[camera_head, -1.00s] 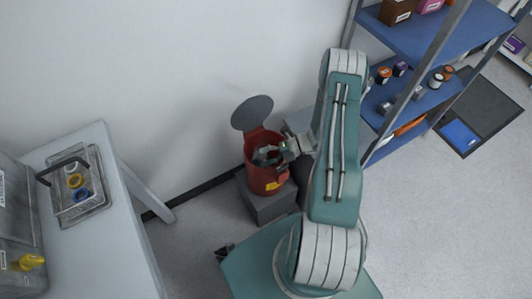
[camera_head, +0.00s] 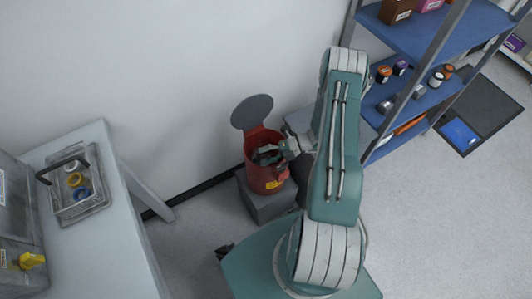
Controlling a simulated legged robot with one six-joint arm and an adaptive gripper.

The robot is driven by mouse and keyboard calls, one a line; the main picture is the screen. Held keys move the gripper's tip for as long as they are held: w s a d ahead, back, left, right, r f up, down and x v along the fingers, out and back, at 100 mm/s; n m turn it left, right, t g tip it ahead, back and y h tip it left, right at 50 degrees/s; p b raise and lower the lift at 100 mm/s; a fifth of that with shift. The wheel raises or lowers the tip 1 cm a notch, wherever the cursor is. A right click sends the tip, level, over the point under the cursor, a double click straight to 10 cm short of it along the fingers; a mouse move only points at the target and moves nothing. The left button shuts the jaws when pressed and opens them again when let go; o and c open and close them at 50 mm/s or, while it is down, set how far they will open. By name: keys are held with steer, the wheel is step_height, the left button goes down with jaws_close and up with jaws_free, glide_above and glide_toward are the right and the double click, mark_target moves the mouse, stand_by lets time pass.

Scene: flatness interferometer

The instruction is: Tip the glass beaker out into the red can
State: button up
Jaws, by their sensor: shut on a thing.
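The red can (camera_head: 263,178) stands on a grey block (camera_head: 263,205) against the wall, with its round dark lid (camera_head: 252,112) raised at the back. My gripper (camera_head: 272,155) is at the can's mouth, reaching in from the right. It is shut on a small glass thing, likely the glass beaker, which shows only as a dark, glassy shape at the can's opening. My fingers and the can's rim hide most of it. I cannot tell its exact tilt or what is in it.
A blue shelf rack (camera_head: 440,35) with jars and boxes stands at the right. A dark mat (camera_head: 490,105) lies on the floor at far right.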

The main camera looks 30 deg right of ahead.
mark_target(264, 158)
steer(key=shift+s+a+r+n+t+h, duration=0.1)
steer(key=shift+s+a+n+t+h, duration=0.15)
steer(key=shift+n+t+h, duration=0.35)
steer(key=shift+s+a+r+n+h+b, duration=0.2)
steer(key=shift+s+a+r+n+b, duration=0.15)
steer(key=shift+r, duration=0.2)
steer(key=shift+s+a+r+n+h+b, duration=0.25)
steer(key=shift+s+r+n, duration=0.1)
steer(key=shift+r, duration=0.2)
steer(key=shift+f+n+t+h+b, duration=0.35)
steer(key=shift+f+n+t, duration=0.2)
steer(key=shift+f, duration=0.2)
steer(key=shift+f+n+t+h+b, duration=0.55)
steer(key=shift+f+n+h, duration=0.3)
steer(key=shift+n, duration=0.2)
steer(key=shift+a+r+n+t, duration=0.1)
steer(key=shift+r+n+t, duration=0.2)
steer(key=shift+n, duration=0.1)
steer(key=shift+s+a+f+n+t+h+b, duration=0.15)
steer(key=shift+s+a+n+t+h+b, duration=0.4)
steer(key=shift+s+n+t+h+b, duration=0.4)
steer(key=shift+s+a+f+n+t+h+b, duration=0.15)
steer(key=shift+s+a+n+t+h+b, duration=0.3)
steer(key=shift+n+t, duration=0.6)
steer(key=shift+a+n, duration=0.1)
steer(key=shift+n, duration=0.2)
